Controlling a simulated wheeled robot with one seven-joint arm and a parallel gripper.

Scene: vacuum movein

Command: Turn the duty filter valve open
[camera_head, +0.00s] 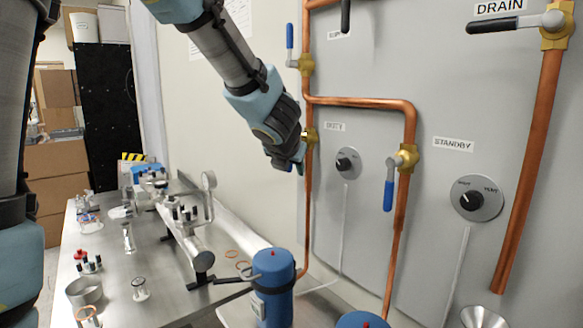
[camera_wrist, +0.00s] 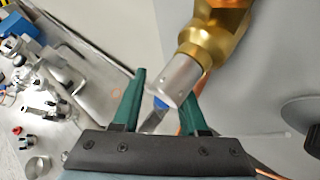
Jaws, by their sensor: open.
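My gripper (camera_head: 298,158) is at this valve and covers most of the handle in the head view. In the wrist view my gripper (camera_wrist: 168,82) is open, its green fingers on either side of the stem end and handle. Contact cannot be told.
The standby valve (camera_head: 405,158) has its blue handle pointing down. An upper valve (camera_head: 306,64) has its blue handle up. The drain valve (camera_head: 553,22) has a level black handle. Round dials (camera_head: 346,163) sit on the panel (camera_head: 450,90). A cluttered metal bench (camera_head: 110,250) and blue pump (camera_head: 272,285) stand below.

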